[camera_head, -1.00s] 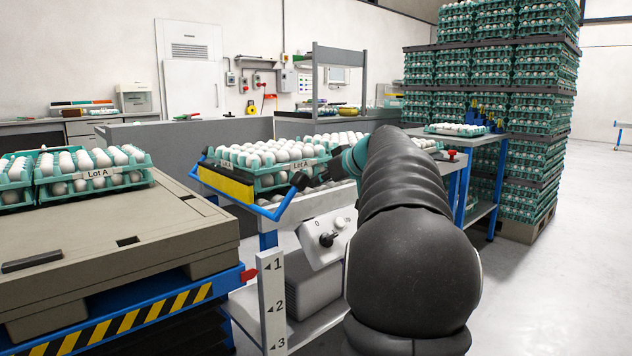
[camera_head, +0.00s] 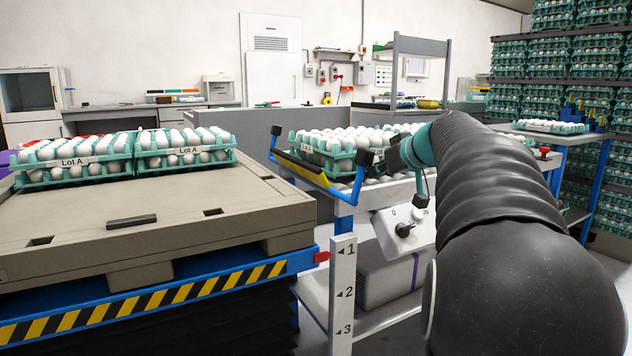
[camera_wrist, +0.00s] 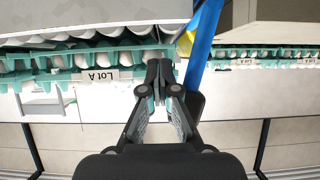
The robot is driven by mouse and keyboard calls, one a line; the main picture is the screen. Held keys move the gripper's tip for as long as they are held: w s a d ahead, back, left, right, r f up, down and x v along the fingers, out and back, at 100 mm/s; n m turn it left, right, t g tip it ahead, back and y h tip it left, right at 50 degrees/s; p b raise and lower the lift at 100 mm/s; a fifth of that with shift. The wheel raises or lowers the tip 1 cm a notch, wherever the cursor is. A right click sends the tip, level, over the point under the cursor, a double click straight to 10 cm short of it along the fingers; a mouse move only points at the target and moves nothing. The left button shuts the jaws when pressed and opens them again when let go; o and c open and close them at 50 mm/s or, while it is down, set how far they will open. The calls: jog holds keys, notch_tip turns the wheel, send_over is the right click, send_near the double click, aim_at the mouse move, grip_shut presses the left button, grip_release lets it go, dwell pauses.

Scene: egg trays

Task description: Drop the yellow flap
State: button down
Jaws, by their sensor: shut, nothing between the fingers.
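The yellow flap (camera_head: 300,168) is at the left end of the egg table, on a blue frame with black end pieces. In the head view it shows as a thin yellow strip under a dark upper part. In the wrist view a bit of yellow (camera_wrist: 186,44) shows beside the blue bar (camera_wrist: 204,48). My gripper (camera_head: 392,160) is just right of the flap's near black end piece (camera_head: 364,157). In the wrist view its fingertips (camera_wrist: 160,78) are together and empty, close beside the bar; I cannot tell whether they touch it.
Egg trays (camera_head: 335,142) stand on the table behind the flap. A control box (camera_head: 402,230) with a black knob hangs below my gripper. A beige pallet (camera_head: 150,212) with Lot A trays (camera_head: 185,160) is at left, on a striped lift. Tall egg stacks (camera_head: 510,75) stand at right.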

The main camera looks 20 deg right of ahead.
jog(key=a, duration=0.6)
jog(key=shift+s, duration=0.25)
jog(key=shift+a, duration=0.1)
jog(key=s+d, duration=0.2)
jog(key=s, duration=0.8)
jog(key=shift+d, duration=0.4)
jog(key=shift+w+a, duration=0.1)
